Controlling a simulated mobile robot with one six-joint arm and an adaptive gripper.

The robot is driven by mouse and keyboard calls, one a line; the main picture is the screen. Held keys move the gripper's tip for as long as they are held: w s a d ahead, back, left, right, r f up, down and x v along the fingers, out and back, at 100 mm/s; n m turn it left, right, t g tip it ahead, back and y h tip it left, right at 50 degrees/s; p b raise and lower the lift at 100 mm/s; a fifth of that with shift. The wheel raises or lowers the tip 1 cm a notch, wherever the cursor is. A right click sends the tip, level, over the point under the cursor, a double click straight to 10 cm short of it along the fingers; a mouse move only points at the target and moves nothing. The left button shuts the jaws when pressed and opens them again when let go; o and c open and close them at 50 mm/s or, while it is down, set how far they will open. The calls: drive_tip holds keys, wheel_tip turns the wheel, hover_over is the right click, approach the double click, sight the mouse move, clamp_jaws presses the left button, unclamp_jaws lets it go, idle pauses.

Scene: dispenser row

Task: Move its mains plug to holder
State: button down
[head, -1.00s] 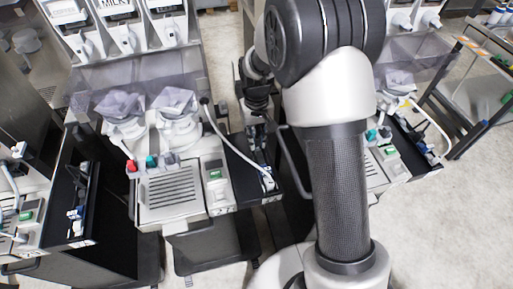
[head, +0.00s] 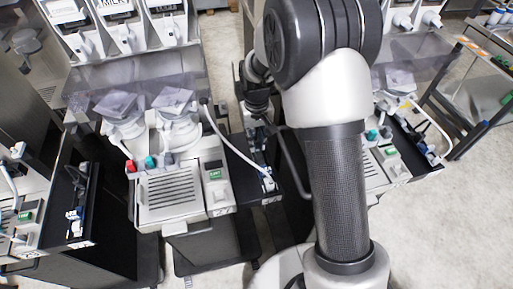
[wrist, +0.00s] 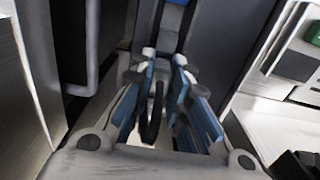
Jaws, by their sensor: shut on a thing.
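My gripper (head: 258,132) is low in the narrow gap beside the middle dispenser, above the dark side shelf. In the wrist view my gripper (wrist: 164,62) has its blue-padded fingers drawn together toward the tips. A thin dark piece, taken as the mains plug with its cord (wrist: 154,112), shows between the fingers; its outline is mostly hidden. A white fitting with a blue part (head: 267,181) sits at the front of the dark shelf, apart from my fingers. I cannot tell for sure which part is the holder.
The middle dispenser (head: 172,190) stands just left of my gripper, with a white hose (head: 222,137) arching down to the shelf. Another dispenser (head: 390,160) stands to the right behind my arm. A dark bent handle (head: 291,165) is close on the right.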

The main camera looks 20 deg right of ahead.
drive_tip(key=c, duration=1.4)
unclamp_jaws()
drive_tip(key=shift+c, duration=0.2)
drive_tip(key=shift+o, duration=1)
wheel_tip(320, 180, up, 7)
drive_tip(key=p, duration=0.5)
drive_tip(key=shift+r, duration=0.1)
